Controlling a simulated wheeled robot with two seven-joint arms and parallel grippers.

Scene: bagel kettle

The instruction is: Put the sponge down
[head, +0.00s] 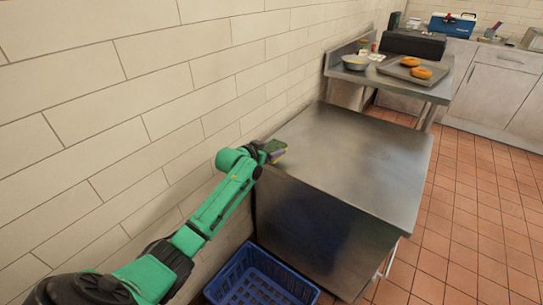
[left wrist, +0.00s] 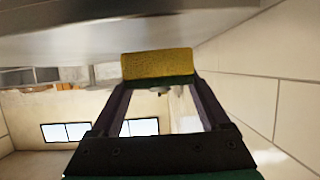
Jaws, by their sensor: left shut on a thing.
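My left gripper (head: 271,153) is at the near left corner of the steel counter (head: 350,165), close to the tiled wall. It is shut on the sponge (left wrist: 158,65), which is yellow with a green layer and lies across the fingertips in the left wrist view. In that view the gripper (left wrist: 155,84) also shows, with the grey surface above the sponge. In the head view the sponge is small and mostly hidden by the gripper. I cannot tell whether the sponge touches the counter. My right gripper is not in view.
The counter top is bare. A blue crate (head: 262,278) stands on the floor before it. A second steel table (head: 440,91) beyond holds a tray (head: 396,70) with bagels (head: 421,72) and a bowl (head: 355,62). The tiled floor (head: 470,230) at right is clear.

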